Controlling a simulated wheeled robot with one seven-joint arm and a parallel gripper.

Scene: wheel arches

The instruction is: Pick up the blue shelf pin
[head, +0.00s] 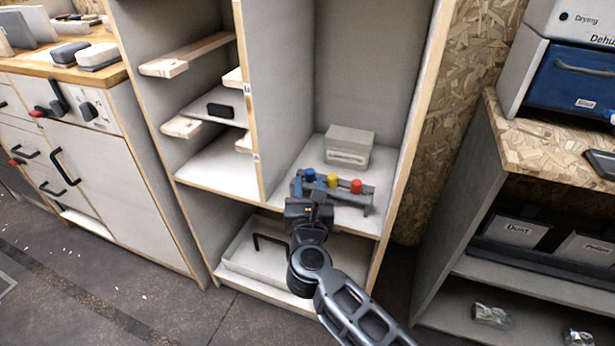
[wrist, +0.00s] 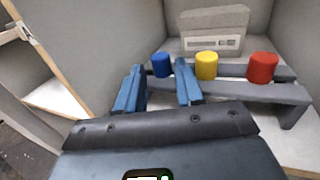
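The blue shelf pin (head: 310,174) is a short blue cylinder at the left end of a grey rack (head: 345,198) on a cabinet shelf. A yellow pin (head: 333,180) and a red pin (head: 356,186) stand to its right on the same rack. In the wrist view the blue pin (wrist: 162,65) shows beyond and between my gripper's two blue fingers. My gripper (wrist: 160,85) is open, with nothing between its fingers, just in front of the rack. The lower part of the blue pin is hidden by the rack.
A grey box (head: 349,145) stands behind the rack, near the compartment's back wall. Upright cabinet panels (head: 275,95) bound the compartment on both sides. A white tray (head: 250,270) lies in the lower compartment. A workbench (head: 555,140) stands at the right.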

